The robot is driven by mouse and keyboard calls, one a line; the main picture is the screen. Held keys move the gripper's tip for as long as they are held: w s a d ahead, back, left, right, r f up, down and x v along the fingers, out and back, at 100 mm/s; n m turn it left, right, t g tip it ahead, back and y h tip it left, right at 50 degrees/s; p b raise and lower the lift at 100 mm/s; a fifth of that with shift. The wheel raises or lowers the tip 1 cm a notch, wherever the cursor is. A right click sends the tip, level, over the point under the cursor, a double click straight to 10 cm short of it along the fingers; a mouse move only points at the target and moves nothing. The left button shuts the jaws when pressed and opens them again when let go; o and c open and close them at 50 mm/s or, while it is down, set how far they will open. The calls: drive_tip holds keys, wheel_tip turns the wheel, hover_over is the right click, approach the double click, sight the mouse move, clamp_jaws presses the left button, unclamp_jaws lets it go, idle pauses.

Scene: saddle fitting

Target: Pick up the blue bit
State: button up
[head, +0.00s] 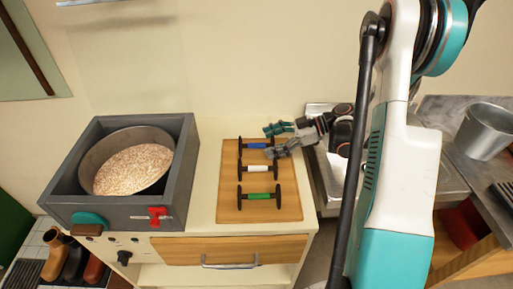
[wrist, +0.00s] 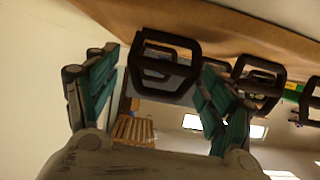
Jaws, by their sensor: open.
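The blue bit (head: 257,145) lies at the back of the wooden board, a blue bar with black end rings. The white bit (head: 257,169) and the green bit (head: 258,196) lie in front of it. My gripper (head: 271,142) is open at the right end of the blue bit, fingers pointing left. In the wrist view, one black end ring (wrist: 165,62) shows between the spread fingers of my gripper (wrist: 158,85), seemingly that of the blue bit. Its blue bar is not clearly visible there. I cannot tell whether the fingers touch it.
The wooden board (head: 230,207) rests on a cream cabinet. A grey box (head: 180,185) with a round pan of grainy stuff stands left. A sink (head: 325,180) and a metal bucket (head: 487,130) are at right. The wall is close behind the board.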

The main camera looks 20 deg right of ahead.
drive_tip(key=c, duration=1.3)
drive_tip(key=shift+r, duration=0.2)
wheel_tip(320, 180, up, 20)
drive_tip(key=p, duration=0.7)
drive_tip(key=shift+w+a+f+m+t+h, duration=0.25)
drive_tip(key=shift+w+a+m+t+h, duration=0.7)
drive_tip(key=shift+a+m+t+h, duration=0.85)
drive_tip(key=shift+w+a+f+m+t+h, duration=0.3)
drive_tip(key=shift+w+a+m+t+h, duration=0.55)
drive_tip(key=shift+a+m, duration=1.1)
drive_tip(key=shift+w+a+f+m+t+h, duration=0.25)
drive_tip(key=shift+w+a+m+t+h, duration=1.1)
drive_tip(key=shift+a, duration=1.05)
drive_tip(key=shift+s, duration=0.3)
